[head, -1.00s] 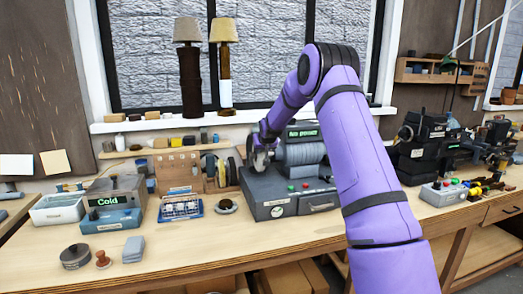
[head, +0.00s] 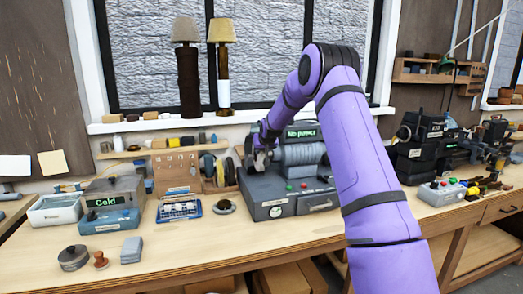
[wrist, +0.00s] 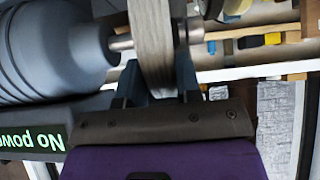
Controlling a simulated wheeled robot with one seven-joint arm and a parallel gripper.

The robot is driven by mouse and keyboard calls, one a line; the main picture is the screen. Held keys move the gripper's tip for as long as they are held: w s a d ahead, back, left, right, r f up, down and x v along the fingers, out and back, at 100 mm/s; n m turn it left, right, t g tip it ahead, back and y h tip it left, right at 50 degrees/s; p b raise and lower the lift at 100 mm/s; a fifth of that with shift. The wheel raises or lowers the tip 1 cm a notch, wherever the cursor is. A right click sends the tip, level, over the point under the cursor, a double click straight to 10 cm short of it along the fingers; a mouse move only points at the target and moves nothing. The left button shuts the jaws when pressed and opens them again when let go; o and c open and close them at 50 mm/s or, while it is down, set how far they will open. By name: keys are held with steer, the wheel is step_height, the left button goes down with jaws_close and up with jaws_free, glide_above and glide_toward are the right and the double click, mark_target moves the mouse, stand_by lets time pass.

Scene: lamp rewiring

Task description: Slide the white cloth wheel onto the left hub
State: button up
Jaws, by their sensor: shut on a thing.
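The cloth wheel (wrist: 152,40) looks pale grey, with layered edges, in the wrist view. My gripper (wrist: 158,78) is shut on it, one dark finger on each side. The left hub's metal shaft (wrist: 121,42) comes out of the grey motor housing (wrist: 55,50) and meets the wheel's left face; a metal end piece (wrist: 190,30) shows on the right. The wheel appears in line with the shaft, but its bore is hidden, so I cannot tell how it sits. In the head view my gripper (head: 258,157) is at the left end of the grey polishing machine (head: 302,155).
The machine's display (head: 301,133) reads "No power". A wooden rack (head: 178,170) with wheels stands to its left, by a blue tray (head: 180,208). A box (head: 112,200) marked "Cold" is farther left.

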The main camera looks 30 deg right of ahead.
steer(key=o, duration=0.9)
steer(key=shift+d, duration=0.1)
steer(key=v, duration=1.1)
steer(key=s+a+r+n+g, duration=0.1)
steer(key=s+a+r, duration=0.3)
steer(key=s+a, duration=0.3)
steer(key=s+a+r+y, duration=0.1)
steer(key=s+a+r, duration=0.35)
steer(key=s, duration=0.35)
steer(key=s+a+r+n+g, duration=0.1)
steer(key=s+a+r, duration=0.3)
steer(key=s+a, duration=0.3)
steer(key=s+a+f, duration=0.2)
steer(key=s+a, duration=0.1)
steer(key=s, duration=1)
steer(key=s+a+f+n+g+y, duration=0.1)
steer(key=s+a+f, duration=0.1)
steer(key=s, duration=1.2)
steer(key=shift+s+a+g+y, duration=0.3)
steer(key=shift+a, duration=0.3)
